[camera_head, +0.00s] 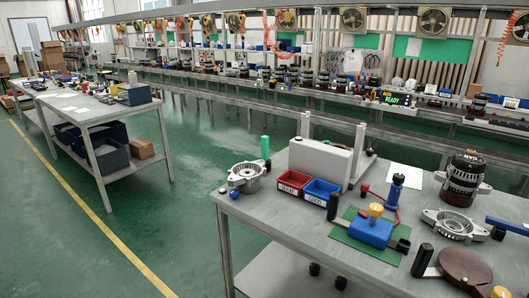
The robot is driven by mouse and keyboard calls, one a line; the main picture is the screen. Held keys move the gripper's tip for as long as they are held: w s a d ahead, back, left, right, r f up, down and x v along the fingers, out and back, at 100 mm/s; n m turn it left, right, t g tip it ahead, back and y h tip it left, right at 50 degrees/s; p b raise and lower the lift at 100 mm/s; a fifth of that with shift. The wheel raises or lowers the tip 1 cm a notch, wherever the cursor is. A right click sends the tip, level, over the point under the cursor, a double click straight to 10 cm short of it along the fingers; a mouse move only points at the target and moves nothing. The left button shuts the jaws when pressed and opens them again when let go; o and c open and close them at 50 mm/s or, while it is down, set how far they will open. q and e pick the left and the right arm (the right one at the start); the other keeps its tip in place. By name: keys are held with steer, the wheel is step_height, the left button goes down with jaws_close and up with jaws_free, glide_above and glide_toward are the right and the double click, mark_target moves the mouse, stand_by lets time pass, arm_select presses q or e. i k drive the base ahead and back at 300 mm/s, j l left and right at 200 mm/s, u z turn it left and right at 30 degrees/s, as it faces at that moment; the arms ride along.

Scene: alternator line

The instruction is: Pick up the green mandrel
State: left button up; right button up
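The green mandrel (265,147) is a small upright green cylinder at the far left part of the near grey workbench (290,238). It stands just behind and to the right of a silver alternator housing (245,178), which is close to its lower end. I cannot tell whether the two touch. Neither of my grippers is in the head view.
Right of the mandrel are a red bin (291,185), a blue bin (321,192) and a light grey box (320,160). A blue fixture (371,231) sits on a green mat. A dark alternator (464,178) stands farther right. Open green floor lies left of the bench.

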mark_target(264, 139)
steer(key=i+j+u, duration=0.65)
steer(key=i+u, duration=0.8)
steer(key=i+z, duration=0.2)
steer(key=i, duration=0.2)
steer(key=i+j+z, duration=0.2)
steer(key=i, duration=0.2)
steer(key=i+j+z, duration=0.1)
steer(key=i+z, duration=0.15)
steer(key=i, duration=0.15)
steer(key=i+z, duration=0.2)
steer(key=z, duration=0.25)
steer(key=i+j+z, duration=0.1)
steer(key=z, duration=0.3)
steer(key=i+j+z, duration=0.15)
steer(key=z, duration=0.3)
steer(key=i+j+z, duration=0.15)
steer(key=z, duration=0.2)
steer(key=i+j+z, duration=0.2)
steer(key=z, duration=0.15)
steer(key=i+j+z, duration=0.2)
steer(key=z, duration=0.15)
